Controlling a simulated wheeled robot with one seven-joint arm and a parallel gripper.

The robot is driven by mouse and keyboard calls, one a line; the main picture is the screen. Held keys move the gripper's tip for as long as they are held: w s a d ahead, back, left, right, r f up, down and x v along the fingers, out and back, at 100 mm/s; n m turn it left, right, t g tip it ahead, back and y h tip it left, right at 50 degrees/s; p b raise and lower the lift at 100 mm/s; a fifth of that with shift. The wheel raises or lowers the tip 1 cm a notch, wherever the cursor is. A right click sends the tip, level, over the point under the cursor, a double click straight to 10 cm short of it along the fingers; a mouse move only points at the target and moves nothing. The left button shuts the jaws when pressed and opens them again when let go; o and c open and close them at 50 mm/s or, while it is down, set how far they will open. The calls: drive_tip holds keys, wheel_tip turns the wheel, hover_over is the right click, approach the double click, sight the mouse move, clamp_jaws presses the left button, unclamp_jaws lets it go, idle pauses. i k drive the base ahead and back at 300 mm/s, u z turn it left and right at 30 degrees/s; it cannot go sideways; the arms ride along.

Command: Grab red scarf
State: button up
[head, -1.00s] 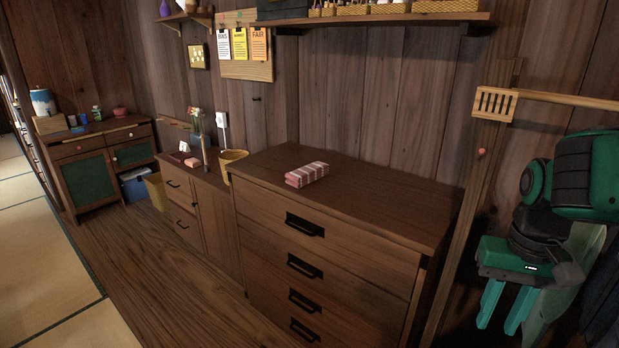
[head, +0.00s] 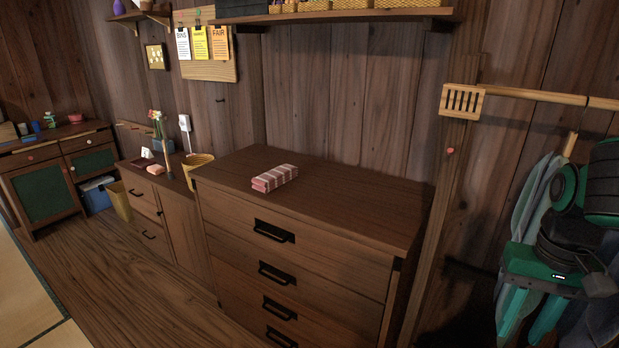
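A folded red-and-white striped cloth (head: 275,178) lies flat on top of the brown dresser (head: 340,208), left of its middle. It is the only red cloth I can make out, and I cannot tell for sure that it is the scarf. My gripper (head: 530,318) is at the lower right, pointing down, well to the right of the dresser and apart from the cloth. Its two teal fingers are spread with nothing seen between them. Blue-grey hanging cloth (head: 532,205) shows behind my arm, partly hidden by it.
A wooden rail (head: 540,97) runs along the wall at the upper right. A shelf (head: 340,16) with baskets is above the dresser. A lower cabinet (head: 178,215) with a yellow basket (head: 197,168) stands to its left. The wooden floor (head: 130,270) at left is clear.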

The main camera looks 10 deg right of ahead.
sight(266, 183)
drive_tip(key=z, duration=1.7)
drive_tip(key=k, duration=0.55)
drive_tip(key=u, duration=1.8)
drive_tip(key=i, duration=0.75)
drive_tip(key=u, duration=0.05)
